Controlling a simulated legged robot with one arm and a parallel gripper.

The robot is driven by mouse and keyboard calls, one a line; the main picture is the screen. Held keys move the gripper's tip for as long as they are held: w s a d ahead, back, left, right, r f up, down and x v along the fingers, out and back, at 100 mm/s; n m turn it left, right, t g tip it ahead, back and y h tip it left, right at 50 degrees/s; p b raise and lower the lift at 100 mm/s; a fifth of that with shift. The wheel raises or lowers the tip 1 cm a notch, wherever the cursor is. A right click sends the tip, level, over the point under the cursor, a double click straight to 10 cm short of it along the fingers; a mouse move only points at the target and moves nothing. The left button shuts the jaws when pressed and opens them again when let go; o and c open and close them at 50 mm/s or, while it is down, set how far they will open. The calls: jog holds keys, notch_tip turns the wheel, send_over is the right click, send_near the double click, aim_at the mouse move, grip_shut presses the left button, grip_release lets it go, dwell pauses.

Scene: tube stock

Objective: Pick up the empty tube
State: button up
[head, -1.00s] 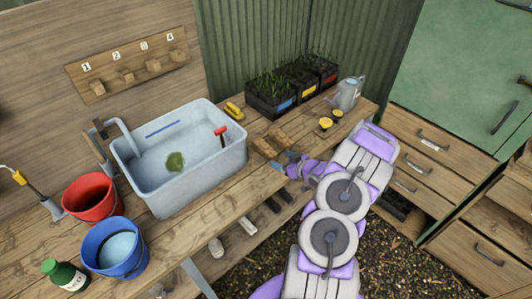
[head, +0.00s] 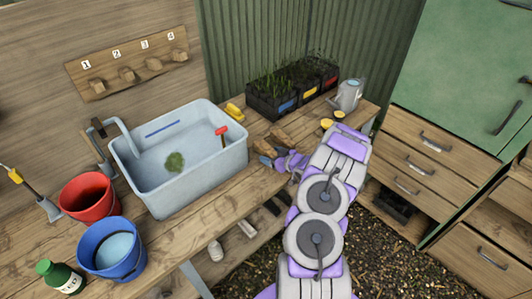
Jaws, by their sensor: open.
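My gripper (head: 271,157) is open, low over the front edge of the wooden bench, right of the basin. Two brown objects lie just beyond its fingers: one brown piece (head: 263,147) close to the fingertips and another brown piece (head: 282,137) behind it. They are too small to tell what they are. I cannot make out a thing that is clearly the empty tube. Nothing shows held between the fingers, though the space between them is small and partly hidden by my wrist.
A grey basin (head: 140,186) fills the bench middle; a red-headed tool (head: 222,131) is at its right rim. Black planted crates (head: 262,108), a watering can (head: 348,95) and yellow items (head: 327,124) stand behind. Red (head: 91,201) and blue buckets (head: 130,262) are left.

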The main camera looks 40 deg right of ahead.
aim_at(265, 146)
jog(key=shift+d+f, duration=0.1)
jog(key=shift+d, duration=0.15)
jog(key=c, duration=0.6)
jog(key=shift+a, duration=0.15)
jog(key=c, duration=0.5)
jog(key=shift+r+p, duration=0.3)
jog(key=shift+r, duration=0.45)
notch_tip(265, 146, up, 2)
jog(key=shift+r+p, duration=0.1)
jog(key=shift+p, duration=0.35)
jog(key=s+p, duration=0.1)
jog(key=s, duration=0.4)
jog(key=s+a+r+p, duration=0.1)
jog(key=s, duration=0.4)
jog(key=s+a+p, duration=0.1)
jog(key=s, duration=0.5)
jog(key=shift+a+r, duration=0.1)
jog(key=shift+r, duration=0.15)
